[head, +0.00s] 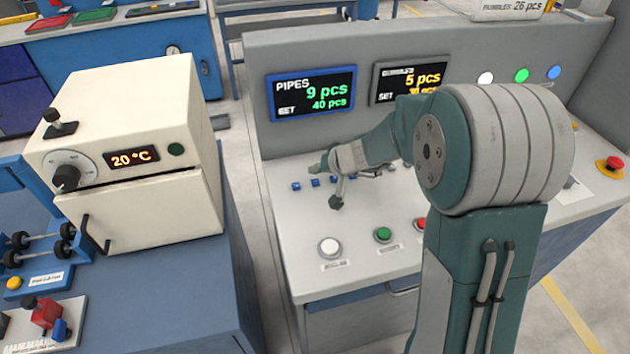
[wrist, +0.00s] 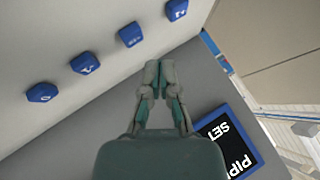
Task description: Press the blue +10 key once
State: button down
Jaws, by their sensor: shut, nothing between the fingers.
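A row of small blue keys lies on the light console top, below the PIPES display (head: 312,92). In the head view the left keys (head: 296,186) show; my arm hides part of the row. In the wrist view I see several blue keys, one (wrist: 130,34) near my fingertips and another (wrist: 176,10) at the top edge. Their labels are turned and too small to read surely, so I cannot tell which is +10. My gripper (wrist: 160,68) is shut and empty, apart from the keys in the picture. In the head view my gripper (head: 336,201) is over the console top, near the row.
White (head: 330,248) and green (head: 383,235) buttons sit at the console's front, with a red one (head: 420,224) beside my arm. The PIPES display reads 9 pcs, SET 40 pcs. A second display (head: 409,82) stands right of it. A cream oven (head: 135,150) stands left.

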aim_at(316, 184)
jog(key=shift+r, duration=1.9)
jog(key=shift+s+r, duration=0.2)
jog(key=s+d+r+h, duration=0.2)
jog(key=s+d+r, duration=0.1)
jog(key=s, duration=0.7)
jog(key=s+d+r+h, duration=0.2)
jog(key=s+d+r, duration=0.2)
jog(key=s, duration=0.6)
jog(key=s+d+r+h, duration=0.2)
jog(key=s+d+r, duration=0.1)
jog(key=s, duration=0.7)
jog(key=shift+s+d+r+m+g+h, duration=0.15)
jog(key=shift+d+r+m+g+h, duration=0.2)
jog(key=shift+d, duration=0.3)
